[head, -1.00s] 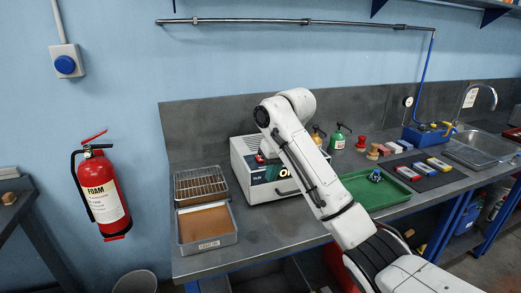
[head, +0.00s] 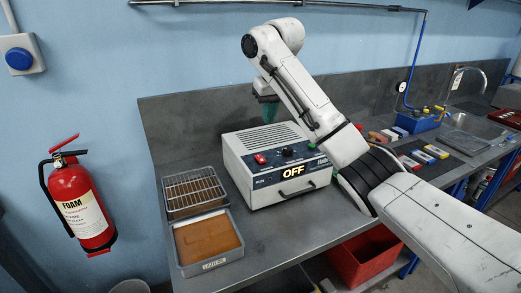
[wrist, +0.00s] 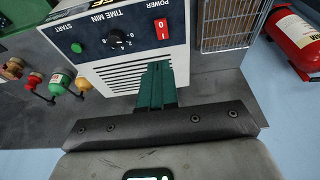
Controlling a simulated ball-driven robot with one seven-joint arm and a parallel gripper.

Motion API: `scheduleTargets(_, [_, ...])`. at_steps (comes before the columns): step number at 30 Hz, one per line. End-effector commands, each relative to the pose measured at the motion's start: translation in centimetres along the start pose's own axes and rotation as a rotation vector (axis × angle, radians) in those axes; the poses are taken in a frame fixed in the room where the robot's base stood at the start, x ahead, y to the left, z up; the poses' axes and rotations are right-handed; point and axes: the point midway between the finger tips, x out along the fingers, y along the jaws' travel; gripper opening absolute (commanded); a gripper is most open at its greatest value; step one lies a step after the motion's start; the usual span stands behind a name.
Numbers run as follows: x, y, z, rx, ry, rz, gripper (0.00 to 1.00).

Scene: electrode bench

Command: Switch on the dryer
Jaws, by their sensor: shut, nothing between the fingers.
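The dryer (head: 238,165) is a white box with a slatted top and a dark front panel, standing on the grey bench. Its lit display (head: 293,171) reads OFF. A red power switch (head: 261,159) is at the panel's left, with a black knob (head: 288,152) beside it. In the wrist view the switch (wrist: 161,28) is marked 0 and I, and the time knob (wrist: 118,38) and green start button (wrist: 77,47) show. My gripper (head: 269,112), with green fingers, is shut and empty above the dryer's top, apart from the switch. Its fingers (wrist: 158,68) point toward the panel side.
A metal tray (head: 235,250) with a brown sheet and a wire rack (head: 193,188) lie left of the dryer. A red fire extinguisher (head: 80,205) hangs on the wall at left.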

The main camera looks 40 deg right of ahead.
Motion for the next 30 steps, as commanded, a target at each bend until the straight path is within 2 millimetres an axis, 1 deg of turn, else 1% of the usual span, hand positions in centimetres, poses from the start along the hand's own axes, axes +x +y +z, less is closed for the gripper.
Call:
scheduleTargets(5, [0.1,-0.1,0.0,-0.001,0.000,0.000,0.00])
scheduleTargets(8, [0.8,-0.1,0.0,0.000,0.000,-0.001,0.00])
scheduleTargets(11, [2.0,-0.2,0.1,-0.001,0.000,-0.003,0.00])
scheduleTargets(13, [3.3,-0.2,0.2,0.000,-0.004,-0.002,0.00])
scheduleTargets(14, [3.4,-0.1,0.0,0.000,-0.004,0.000,0.00])
scheduleTargets(24, [10.0,0.0,0.1,0.000,-0.004,0.001,0.00])
scheduleTargets(30, [12.6,0.0,0.8,-0.001,0.000,0.000,0.00])
